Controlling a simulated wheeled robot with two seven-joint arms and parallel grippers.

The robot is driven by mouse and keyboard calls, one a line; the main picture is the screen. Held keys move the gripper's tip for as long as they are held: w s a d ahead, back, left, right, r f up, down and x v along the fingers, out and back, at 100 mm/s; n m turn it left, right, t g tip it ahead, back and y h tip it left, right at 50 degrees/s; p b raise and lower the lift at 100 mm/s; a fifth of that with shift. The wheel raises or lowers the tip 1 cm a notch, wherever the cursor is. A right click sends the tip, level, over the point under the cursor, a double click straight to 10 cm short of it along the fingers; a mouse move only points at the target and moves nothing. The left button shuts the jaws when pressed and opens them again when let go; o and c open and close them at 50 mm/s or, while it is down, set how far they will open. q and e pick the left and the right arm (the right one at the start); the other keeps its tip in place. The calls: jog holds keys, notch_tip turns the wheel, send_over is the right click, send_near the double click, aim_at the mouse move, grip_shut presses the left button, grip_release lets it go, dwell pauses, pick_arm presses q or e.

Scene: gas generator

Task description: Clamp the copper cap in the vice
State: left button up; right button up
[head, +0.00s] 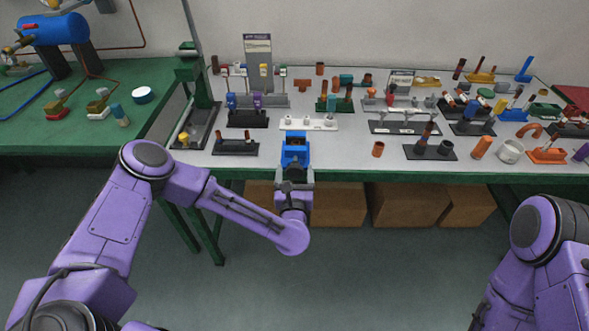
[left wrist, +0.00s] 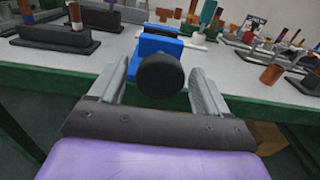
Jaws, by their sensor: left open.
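The blue vice (head: 296,155) stands at the front edge of the grey table. It also shows in the left wrist view (left wrist: 152,46), with its round black knob (left wrist: 160,76) facing me. My left gripper (head: 295,174) is open at the front of the vice, with one finger on each side of the knob. I see no clear contact between fingers and knob. A dark spot shows at the vice's jaws, but I cannot tell whether the copper cap is in there. A short copper-coloured cylinder (head: 378,149) stands on the table to the right. My right gripper is out of view.
Black holders (head: 235,148) stand left of the vice and a white holder (head: 308,124) behind it. Many fittings crowd the table's back and right. Cardboard boxes (head: 405,205) lie below. A green table (head: 60,128) stands at the left.

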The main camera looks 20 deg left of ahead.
pick_arm(q)
jog(key=shift+w+a, duration=0.1)
jog(key=shift+w, duration=0.2)
jog(key=shift+c, duration=0.3)
jog(key=c, duration=0.9)
jog(key=shift+c, duration=0.2)
jog(key=shift+m, duration=0.4)
jog(key=m+b, duration=0.1)
jog(key=m, duration=0.2)
jog(key=shift+m, duration=0.4)
jog(key=m+b, duration=0.1)
jog(key=m, duration=0.3)
jog(key=shift+m, duration=0.4)
jog(key=shift+s+f, duration=0.1)
